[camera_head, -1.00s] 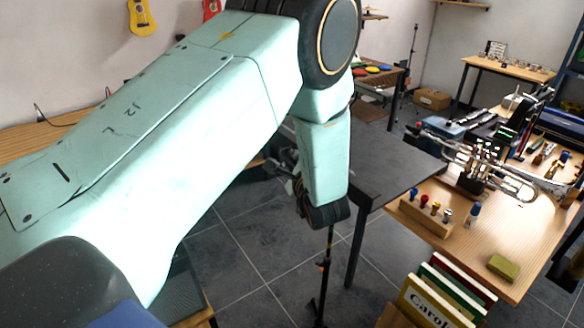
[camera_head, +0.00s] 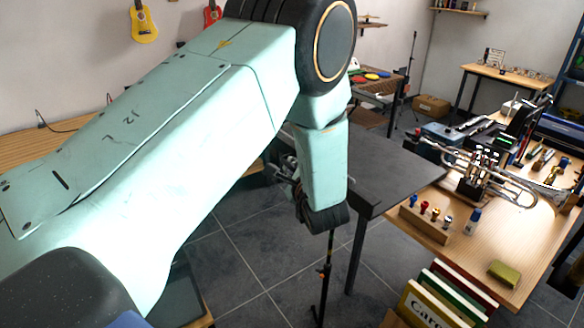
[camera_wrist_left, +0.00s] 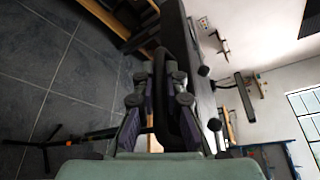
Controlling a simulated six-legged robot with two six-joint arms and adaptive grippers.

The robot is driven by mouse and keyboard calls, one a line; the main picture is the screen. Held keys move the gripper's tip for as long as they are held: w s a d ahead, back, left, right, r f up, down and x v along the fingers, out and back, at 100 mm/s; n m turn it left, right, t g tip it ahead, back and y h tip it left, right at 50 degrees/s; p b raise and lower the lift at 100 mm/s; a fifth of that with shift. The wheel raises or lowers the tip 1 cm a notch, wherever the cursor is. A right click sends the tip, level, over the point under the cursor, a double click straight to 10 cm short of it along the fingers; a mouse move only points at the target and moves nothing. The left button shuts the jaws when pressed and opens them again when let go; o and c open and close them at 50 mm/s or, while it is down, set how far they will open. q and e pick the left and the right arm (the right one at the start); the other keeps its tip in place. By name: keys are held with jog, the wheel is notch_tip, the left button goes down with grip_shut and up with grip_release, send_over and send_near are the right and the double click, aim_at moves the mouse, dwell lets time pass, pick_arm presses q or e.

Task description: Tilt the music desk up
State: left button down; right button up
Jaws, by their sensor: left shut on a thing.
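My left gripper (camera_wrist_left: 160,102) shows in the left wrist view with its two padded fingers on either side of a dark, rounded edge, which looks like part of the music desk (camera_wrist_left: 161,84). It is shut on that edge. In the head view the same gripper (camera_head: 287,176) is mostly hidden behind my pale green left arm. The thin black stand pole (camera_head: 323,277) with an orange clip rises from the floor to behind my wrist. Most of the desk is hidden there, so its tilt cannot be told. My right gripper is not in view.
A dark table (camera_head: 392,172) stands just behind and right of the stand. A wooden workbench (camera_head: 440,195) at right holds a trumpet (camera_head: 505,185), a block of mouthpieces (camera_head: 424,222) and a green sponge (camera_head: 504,273). Books (camera_head: 430,305) stand below. Tiled floor (camera_head: 245,255) is open around the stand.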

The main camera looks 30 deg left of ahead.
pick_arm(q)
jog(key=shift+f, duration=0.1)
jog(key=shift+s+d+f+b, duration=0.1)
jog(key=shift+s+f+b, duration=0.15)
jog(key=shift+b, duration=0.1)
jog(key=w+d+f+n+t+y+b, duration=0.1)
jog(key=w+f+n+y+b, duration=0.1)
jog(key=f+n+b, duration=0.4)
jog(key=w+d+f+n+t+y+b, duration=0.1)
jog(key=w+f+n+b, duration=0.3)
jog(key=b, duration=1.1)
jog(key=shift+w+d+f+n+t+y+b, duration=0.45)
jog(key=shift+f+n, duration=1.05)
jog(key=shift+f, duration=1.8)
jog(key=shift+s+a+t, duration=0.15)
jog(key=shift+t, duration=0.1)
jog(key=c, duration=1.7)
grip_release()
